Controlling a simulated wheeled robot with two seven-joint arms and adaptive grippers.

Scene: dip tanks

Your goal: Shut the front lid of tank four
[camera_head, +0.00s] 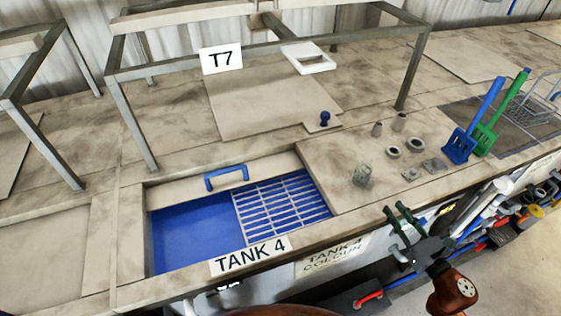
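Tank four, marked by the "TANK 4" label (250,256), is open at the front. Blue liquid (190,238) and a pale grid (280,207) show in its opening. The front lid (270,168) is a beige panel along the back edge of the opening, with a blue bar handle (226,177). My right gripper (395,208) is in front of the bench edge, to the right of the tank opening and well away from the handle. Its two dark fingers are apart with nothing between them. My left gripper is out of view.
A metal frame (290,48) with a T7 sign (221,59) stands behind the tank. Small cups and rings (392,152), a glass (362,175), and blue (461,145) and green (485,139) scoops are at right.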

